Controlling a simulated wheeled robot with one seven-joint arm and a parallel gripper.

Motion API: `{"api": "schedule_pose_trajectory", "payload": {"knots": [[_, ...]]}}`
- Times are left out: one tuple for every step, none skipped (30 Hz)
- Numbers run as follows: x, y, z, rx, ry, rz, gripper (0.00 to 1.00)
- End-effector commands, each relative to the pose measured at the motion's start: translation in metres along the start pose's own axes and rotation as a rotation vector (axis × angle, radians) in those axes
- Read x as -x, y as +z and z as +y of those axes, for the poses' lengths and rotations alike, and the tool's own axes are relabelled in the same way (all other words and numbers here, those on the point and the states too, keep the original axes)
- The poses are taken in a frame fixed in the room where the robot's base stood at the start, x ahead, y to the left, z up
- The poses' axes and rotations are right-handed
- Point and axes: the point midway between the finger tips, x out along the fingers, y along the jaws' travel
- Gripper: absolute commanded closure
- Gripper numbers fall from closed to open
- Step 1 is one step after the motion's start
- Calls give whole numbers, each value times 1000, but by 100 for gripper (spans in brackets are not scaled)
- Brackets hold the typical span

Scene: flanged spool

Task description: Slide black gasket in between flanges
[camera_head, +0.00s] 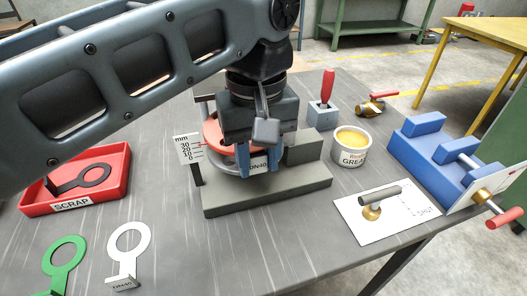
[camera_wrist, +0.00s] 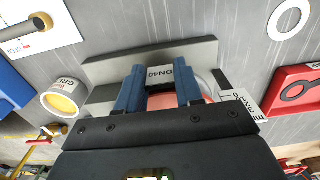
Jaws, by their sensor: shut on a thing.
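My gripper (camera_head: 256,165) points down over the spool, its blue fingers shut on a small block with a DN40 label (camera_head: 259,163). The block also shows between the fingertips in the wrist view (camera_wrist: 159,73). It looks like the tab of a gasket; the ring is hidden, so I cannot tell how far it lies between the flanges. The orange upper flange (camera_head: 212,133) shows left of my gripper, with a grey flange edge (camera_head: 222,158) below it. They stand on a grey base (camera_head: 228,203). Another black gasket (camera_head: 92,175) lies in the red SCRAP tray (camera_head: 97,198).
A mm scale (camera_head: 187,150) stands left of the spool. A green gasket (camera_head: 64,257) and a white gasket (camera_head: 131,240) lie front left. A grease tub (camera_head: 352,158), a red-handled tool (camera_head: 327,88) and a blue fixture (camera_head: 425,155) stand right. A white card (camera_head: 400,222) lies front right.

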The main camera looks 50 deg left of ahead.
Motion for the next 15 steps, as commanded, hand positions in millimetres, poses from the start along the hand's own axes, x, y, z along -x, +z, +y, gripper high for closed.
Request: {"api": "schedule_pose_trajectory", "payload": {"knots": [[-1,0,0,0,-1,-2,84],[-1,0,0,0,-1,-2,84],[-2,0,0,0,-1,-2,84],[-2,0,0,0,-1,-2,63],[-2,0,0,0,-1,-2,60],[-2,0,0,0,-1,-2,56],[-1,0,0,0,-1,-2,53],[-1,0,0,0,-1,-2,50],[-1,0,0,0,-1,-2,46],[-1,0,0,0,-1,-2,43],[-1,0,0,0,-1,-2,41],[-1,0,0,0,-1,-2,37],[-1,0,0,0,-1,-2,35],[-1,0,0,0,0,-2,35],[-1,0,0,0,0,-2,35]]}}
